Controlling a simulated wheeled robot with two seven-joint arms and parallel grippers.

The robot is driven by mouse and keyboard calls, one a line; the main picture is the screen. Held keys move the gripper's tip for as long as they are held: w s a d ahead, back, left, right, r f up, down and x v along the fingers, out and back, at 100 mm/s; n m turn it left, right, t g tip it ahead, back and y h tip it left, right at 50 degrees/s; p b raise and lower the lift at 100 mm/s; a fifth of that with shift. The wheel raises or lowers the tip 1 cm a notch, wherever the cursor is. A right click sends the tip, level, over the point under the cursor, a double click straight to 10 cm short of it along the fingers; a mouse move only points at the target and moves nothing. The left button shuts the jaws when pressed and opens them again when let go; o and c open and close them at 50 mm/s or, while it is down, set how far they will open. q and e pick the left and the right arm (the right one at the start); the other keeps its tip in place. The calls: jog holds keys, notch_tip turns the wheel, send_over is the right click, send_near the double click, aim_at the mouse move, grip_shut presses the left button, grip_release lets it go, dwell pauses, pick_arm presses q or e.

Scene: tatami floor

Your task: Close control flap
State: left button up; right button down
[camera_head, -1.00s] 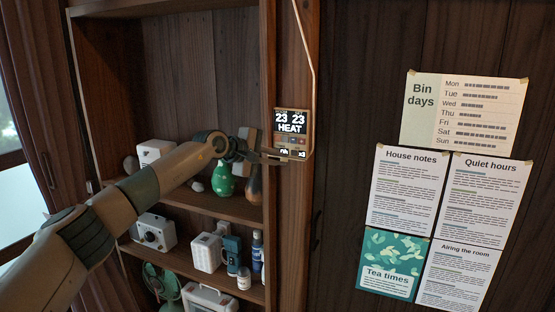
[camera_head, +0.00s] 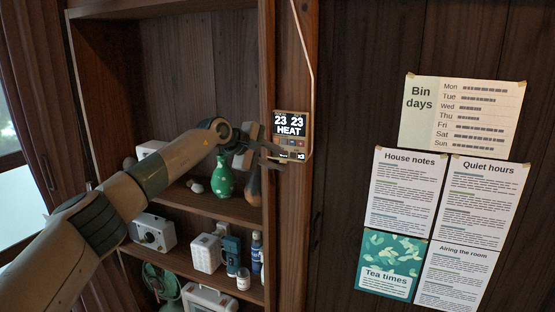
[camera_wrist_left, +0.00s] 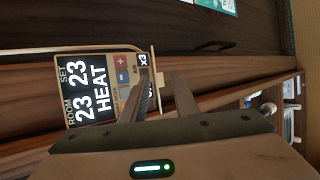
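The control unit (camera_head: 291,124) is a small panel on a wooden post, its dark display reading 23, 23 and HEAT. In the left wrist view the panel (camera_wrist_left: 90,90) shows sideways, with small buttons beside the display. Its flap (camera_wrist_left: 155,72) shows as a thin pale edge with a small tab, standing out from the panel's lower end; it looks open. My left gripper (camera_head: 278,155) is just below and left of the panel. In the wrist view its fingers (camera_wrist_left: 161,78) are apart, with the tab showing between them. Contact cannot be told. My right gripper is out of view.
Shelves (camera_head: 235,207) left of the post hold a green vase (camera_head: 223,178), a white box (camera_head: 207,252) and bottles. A cable (camera_head: 304,45) runs up from the panel. Paper notices (camera_head: 405,190) hang on the dark wall to the right.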

pick_arm(q)
jog(key=shift+a+r, duration=0.1)
jog(key=shift+r, duration=0.05)
